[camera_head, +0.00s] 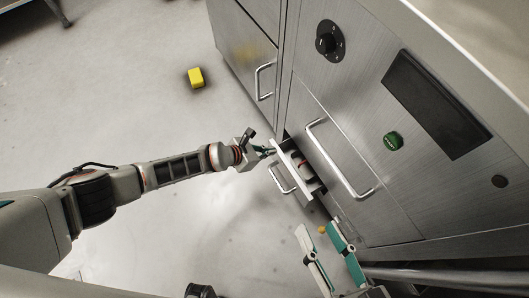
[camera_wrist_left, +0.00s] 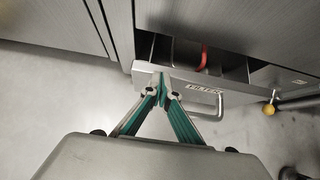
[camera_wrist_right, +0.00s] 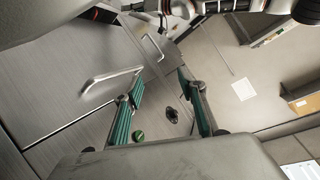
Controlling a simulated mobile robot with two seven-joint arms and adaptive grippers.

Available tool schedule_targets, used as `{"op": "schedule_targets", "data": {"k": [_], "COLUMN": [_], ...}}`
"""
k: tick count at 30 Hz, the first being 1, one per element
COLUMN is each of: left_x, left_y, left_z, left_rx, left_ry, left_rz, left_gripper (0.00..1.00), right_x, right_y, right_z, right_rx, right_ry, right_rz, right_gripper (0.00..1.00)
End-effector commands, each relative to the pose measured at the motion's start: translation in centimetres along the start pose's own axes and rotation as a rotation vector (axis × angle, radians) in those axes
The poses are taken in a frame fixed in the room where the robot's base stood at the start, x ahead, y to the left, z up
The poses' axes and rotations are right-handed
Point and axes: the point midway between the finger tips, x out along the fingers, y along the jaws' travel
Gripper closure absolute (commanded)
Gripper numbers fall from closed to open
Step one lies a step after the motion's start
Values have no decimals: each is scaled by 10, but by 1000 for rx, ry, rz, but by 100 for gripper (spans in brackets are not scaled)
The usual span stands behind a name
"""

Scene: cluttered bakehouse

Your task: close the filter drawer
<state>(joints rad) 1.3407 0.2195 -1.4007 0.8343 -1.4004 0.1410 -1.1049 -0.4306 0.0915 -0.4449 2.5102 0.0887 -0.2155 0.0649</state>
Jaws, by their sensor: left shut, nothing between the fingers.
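The filter drawer (camera_head: 291,167) sticks out of the low part of the steel cabinet, partly open, with its inside and a reddish item showing. In the left wrist view its front (camera_wrist_left: 182,80) carries a "FILTER" label and a bar handle (camera_wrist_left: 207,115). My left gripper (camera_head: 270,151) is shut and empty at the drawer's front, near the end away from my right gripper. Its tips (camera_wrist_left: 163,76) overlap the front's upper edge; I cannot tell if they touch. My right gripper (camera_head: 316,228) is open and empty, apart from the drawer; its spread fingers show in the right wrist view (camera_wrist_right: 153,86).
The cabinet door above has a long bar handle (camera_head: 338,160). A dark knob (camera_head: 329,41), a green button (camera_head: 393,141) and a dark panel (camera_head: 437,105) sit on the cabinet. A yellow block (camera_head: 196,77) lies on the floor.

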Motion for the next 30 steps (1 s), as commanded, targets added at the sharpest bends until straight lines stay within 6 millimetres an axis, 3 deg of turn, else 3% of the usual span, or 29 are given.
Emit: {"op": "schedule_targets", "data": {"k": [11, 30], "left_x": [22, 17], "left_y": [-1, 2], "left_z": [17, 15], "left_rx": [-2, -1], "left_ry": [2, 2], "left_rz": [-1, 2], "left_gripper": [100, 100], "right_x": [3, 2], "right_y": [-8, -6], "right_z": [1, -1], "right_rx": [76, 61], "right_ry": [13, 15], "right_rz": [-2, -3], "right_gripper": [60, 60]}}
